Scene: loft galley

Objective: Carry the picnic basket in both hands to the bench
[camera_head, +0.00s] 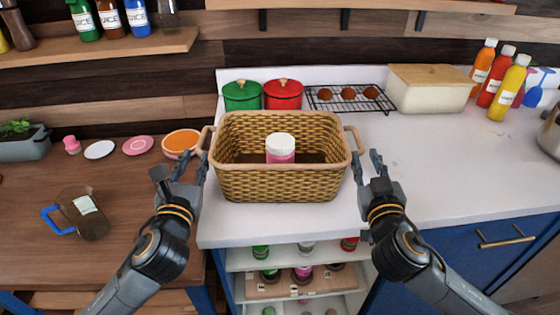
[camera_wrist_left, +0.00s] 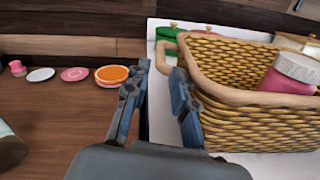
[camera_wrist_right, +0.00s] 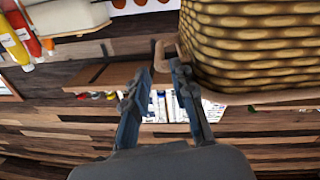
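The woven tan picnic basket (camera_head: 250,180) stands upright near the front edge of the white counter. A jar (camera_head: 280,150) with a white lid and pink body is inside it. My left gripper (camera_head: 193,162) is open by the left handle (camera_head: 203,140); in the left wrist view that handle (camera_wrist_left: 163,50) shows just beyond the gap between the fingers. My right gripper (camera_head: 367,162) is open by the right handle (camera_head: 356,138); in the right wrist view the handle (camera_wrist_right: 160,54) is at the fingertips. Neither gripper is closed on a handle. I cannot tell which surface is the bench.
Green (camera_head: 242,96) and red (camera_head: 283,95) pots, a rack (camera_head: 325,103) and a cream bin (camera_head: 430,95) stand behind the basket. Bottles (camera_head: 497,80) are at right. The lower wooden surface (camera_head: 50,195) at left holds a jug (camera_head: 85,215), small plates and an orange bowl (camera_head: 181,143).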

